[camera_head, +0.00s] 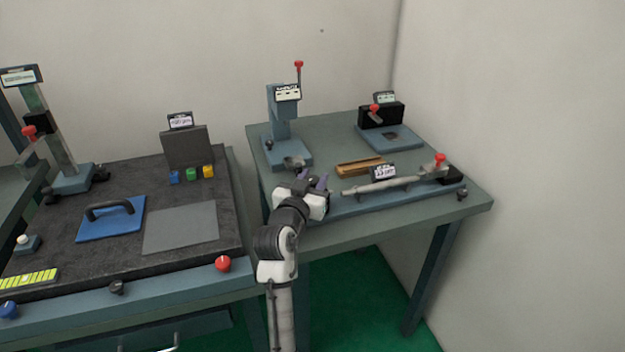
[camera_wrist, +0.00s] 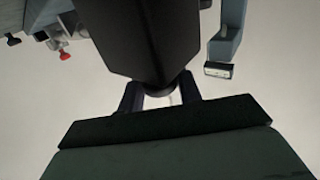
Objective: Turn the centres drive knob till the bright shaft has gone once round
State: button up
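The centres fixture has a blue-grey base (camera_head: 345,209) on the right table, with a bright shaft (camera_head: 385,186) lying along it. A label plate (camera_head: 383,171) stands behind the shaft. A black block (camera_head: 452,175) and a red ball (camera_head: 440,159) are at its right end. My gripper (camera_head: 314,181) is at the shaft's left end and hides that end. I cannot make out the drive knob there. In the wrist view its two dark fingers (camera_wrist: 160,94) stand apart. A large black body (camera_wrist: 150,40) fills the upper middle; I cannot tell whether the fingers touch it.
A press-like column (camera_head: 280,120) with a red-topped lever stands behind my gripper. A wooden block (camera_head: 360,167) lies behind the shaft, and a blue fixture (camera_head: 390,137) stands at the back. A dark knob (camera_head: 462,193) is at the table's right front. The left table holds several other items.

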jog(key=c, duration=0.4)
jog(key=shift+r+n+y+p, duration=0.1)
jog(key=shift+n+y+p, duration=0.4)
jog(key=shift+y+p, duration=0.3)
